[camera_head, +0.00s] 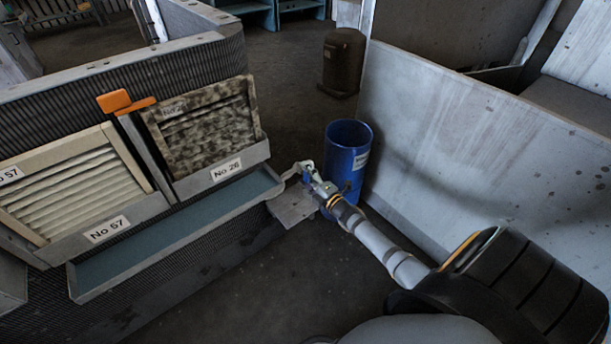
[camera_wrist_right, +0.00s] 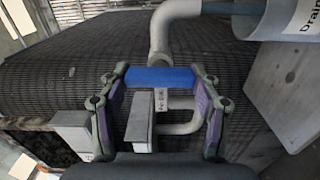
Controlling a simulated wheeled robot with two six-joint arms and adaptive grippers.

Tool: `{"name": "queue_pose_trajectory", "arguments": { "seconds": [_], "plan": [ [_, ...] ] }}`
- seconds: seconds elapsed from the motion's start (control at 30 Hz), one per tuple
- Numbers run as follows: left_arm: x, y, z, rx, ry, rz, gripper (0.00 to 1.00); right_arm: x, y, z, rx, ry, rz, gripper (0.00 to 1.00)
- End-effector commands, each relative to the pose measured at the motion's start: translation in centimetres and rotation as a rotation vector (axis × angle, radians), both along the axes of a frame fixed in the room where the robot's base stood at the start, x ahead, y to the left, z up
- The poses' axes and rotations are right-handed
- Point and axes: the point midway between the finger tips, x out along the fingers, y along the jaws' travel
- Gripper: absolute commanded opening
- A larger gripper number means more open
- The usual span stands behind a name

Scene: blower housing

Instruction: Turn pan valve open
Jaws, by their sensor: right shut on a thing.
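My right gripper (camera_head: 308,172) is at the right end of the long drip pan (camera_head: 165,243), beside the blue drum. In the right wrist view its two fingers (camera_wrist_right: 157,90) are on either side of a blue valve handle (camera_wrist_right: 160,77), shut on it. The handle lies crosswise in the picture, just below the end of a grey bent pipe (camera_wrist_right: 167,35). A small label with unreadable text hangs below the handle. The valve body is mostly hidden in the head view. My left gripper is not in view.
A grey panel (camera_head: 480,150) bounds the right side.

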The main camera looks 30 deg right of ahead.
Motion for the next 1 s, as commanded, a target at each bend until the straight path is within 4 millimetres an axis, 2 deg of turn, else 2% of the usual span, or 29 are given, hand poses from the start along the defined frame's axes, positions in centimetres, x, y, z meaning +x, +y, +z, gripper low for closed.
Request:
{"name": "queue_pose_trajectory", "arguments": {
  "seconds": [0.67, 0.7, 0.87, 1.0],
  "plan": [
    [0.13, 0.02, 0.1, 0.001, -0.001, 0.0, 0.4, -0.05, 0.03, -0.16, -0.064, -0.003, 0.0, 0.32],
    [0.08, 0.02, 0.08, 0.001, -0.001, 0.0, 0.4, -0.06, 0.03, -0.16, -0.064, -0.003, 0.0, 0.65],
    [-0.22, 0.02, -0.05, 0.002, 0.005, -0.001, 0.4, -0.05, 0.02, -0.14, -0.062, -0.003, 0.0, 0.86],
    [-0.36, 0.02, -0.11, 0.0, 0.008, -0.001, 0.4, -0.03, 0.01, -0.1, -0.062, -0.004, 0.0, 0.87]
  ]
}}
